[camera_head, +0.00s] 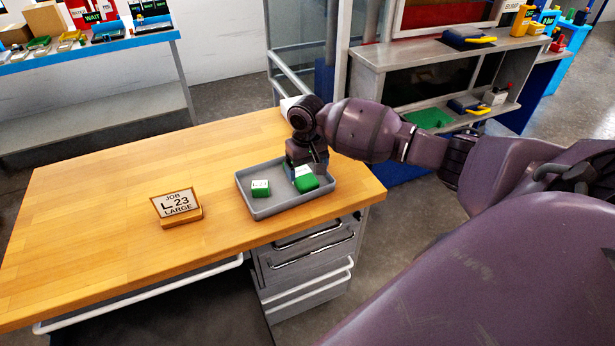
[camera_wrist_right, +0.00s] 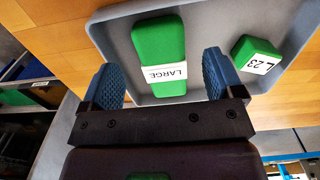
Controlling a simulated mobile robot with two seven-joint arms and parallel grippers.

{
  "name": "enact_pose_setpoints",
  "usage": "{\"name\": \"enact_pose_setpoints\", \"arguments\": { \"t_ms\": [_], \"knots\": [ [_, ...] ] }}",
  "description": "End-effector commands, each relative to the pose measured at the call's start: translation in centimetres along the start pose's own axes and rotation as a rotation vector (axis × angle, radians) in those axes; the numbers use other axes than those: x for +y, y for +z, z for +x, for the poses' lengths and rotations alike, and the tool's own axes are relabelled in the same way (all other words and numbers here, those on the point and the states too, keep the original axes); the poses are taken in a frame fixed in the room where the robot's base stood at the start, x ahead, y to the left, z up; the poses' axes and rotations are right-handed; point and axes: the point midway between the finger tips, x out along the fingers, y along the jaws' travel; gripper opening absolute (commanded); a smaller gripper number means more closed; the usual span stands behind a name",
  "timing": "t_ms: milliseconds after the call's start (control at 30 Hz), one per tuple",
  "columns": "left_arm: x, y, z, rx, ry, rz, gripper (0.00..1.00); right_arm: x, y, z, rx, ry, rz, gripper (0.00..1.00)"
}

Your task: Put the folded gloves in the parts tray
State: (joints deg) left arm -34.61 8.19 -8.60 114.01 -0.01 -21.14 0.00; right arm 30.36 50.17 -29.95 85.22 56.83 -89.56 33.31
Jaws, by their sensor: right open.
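The grey parts tray (camera_head: 264,213) sits on the wooden table near its right end. The folded gloves (camera_head: 308,185), a green bundle with a white band reading LARGE, lie in the right part of the tray. They also show in the right wrist view (camera_wrist_right: 160,45). My right gripper (camera_head: 307,170) is open just above them. In the wrist view its blue fingers stand either side of the gloves, with gaps visible. Part of the gloves is hidden by the gripper in the head view. My left gripper is not in view.
A small green block (camera_head: 261,188) labelled L 23 (camera_wrist_right: 257,54) is in the tray's left part. A sign (camera_head: 176,203) reading JOB L 23 LARGE stands left of the tray. The table's left side is clear. A grey shelf unit (camera_head: 395,57) stands behind.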

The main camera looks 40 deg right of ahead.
Motion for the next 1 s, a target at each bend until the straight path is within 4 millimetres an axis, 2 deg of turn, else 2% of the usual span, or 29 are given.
{"name": "enact_pose_setpoints", "arguments": {
  "t_ms": [33, 100, 400, 600, 1000],
  "knots": [
    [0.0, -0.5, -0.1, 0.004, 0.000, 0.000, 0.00, 0.0, -0.1, -1.4, 0.004, 0.000, -0.001, 0.87],
    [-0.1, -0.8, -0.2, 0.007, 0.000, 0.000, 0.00, 0.0, -0.1, -2.8, 0.005, 0.000, -0.001, 0.87],
    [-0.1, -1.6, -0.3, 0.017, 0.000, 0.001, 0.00, 0.0, 0.0, -6.6, 0.001, 0.001, 0.000, 0.87],
    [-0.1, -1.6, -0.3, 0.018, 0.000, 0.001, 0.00, 0.0, 0.0, -7.3, 0.000, 0.000, 0.000, 0.87],
    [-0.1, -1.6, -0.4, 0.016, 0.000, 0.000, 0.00, 0.0, 0.0, -7.3, 0.000, 0.000, 0.000, 0.87]
  ]
}}
